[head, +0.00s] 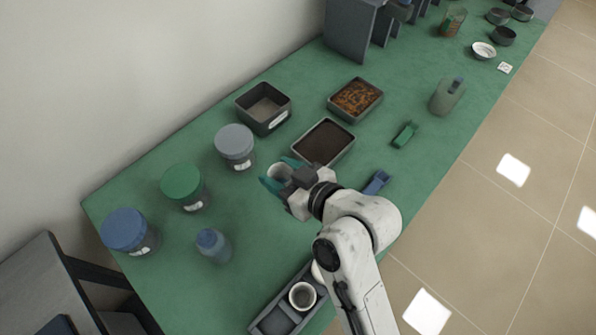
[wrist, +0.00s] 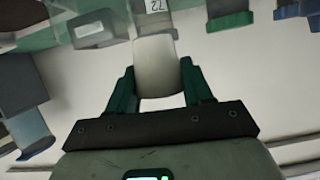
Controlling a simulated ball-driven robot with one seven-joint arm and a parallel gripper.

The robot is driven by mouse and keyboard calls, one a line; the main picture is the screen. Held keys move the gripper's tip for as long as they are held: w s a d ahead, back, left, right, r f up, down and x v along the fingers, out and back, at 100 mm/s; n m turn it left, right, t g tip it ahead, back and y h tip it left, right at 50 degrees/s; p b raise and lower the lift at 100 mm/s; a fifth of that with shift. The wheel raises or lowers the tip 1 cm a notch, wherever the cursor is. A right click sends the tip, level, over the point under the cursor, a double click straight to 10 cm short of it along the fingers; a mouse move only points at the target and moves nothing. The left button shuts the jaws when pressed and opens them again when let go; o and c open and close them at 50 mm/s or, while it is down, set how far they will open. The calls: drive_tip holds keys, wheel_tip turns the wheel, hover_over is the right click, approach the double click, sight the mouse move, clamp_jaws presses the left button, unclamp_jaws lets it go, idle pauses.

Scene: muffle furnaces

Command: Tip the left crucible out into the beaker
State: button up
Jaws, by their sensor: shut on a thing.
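My gripper (head: 277,175) is shut on a pale grey-white crucible (head: 281,171), with its teal fingers on either side. It also shows between the fingers in the wrist view (wrist: 156,66). I hold it above the green bench, beside the front left of a tray of dark powder; its tilt and contents are hard to tell. A second white crucible (head: 302,297) stands in a grey compartment holder (head: 262,329) at the bottom, and another pale round thing beside it is partly hidden by my arm. A clear glass beaker (head: 453,21) with something reddish-brown stands at the far end.
Lidded jars, grey (head: 235,142), green (head: 182,182) and blue (head: 126,230), and a blue-capped bottle (head: 213,245) stand left. Trays (head: 355,100) lie behind my gripper. A grey-green bottle (head: 447,96), green clip (head: 405,135) and blue item (head: 376,182) are right. Several dishes (head: 484,51) stand far off.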

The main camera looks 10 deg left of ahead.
drive_tip(key=shift+r+p, duration=2.1)
drive_tip(key=shift+r, duration=0.4)
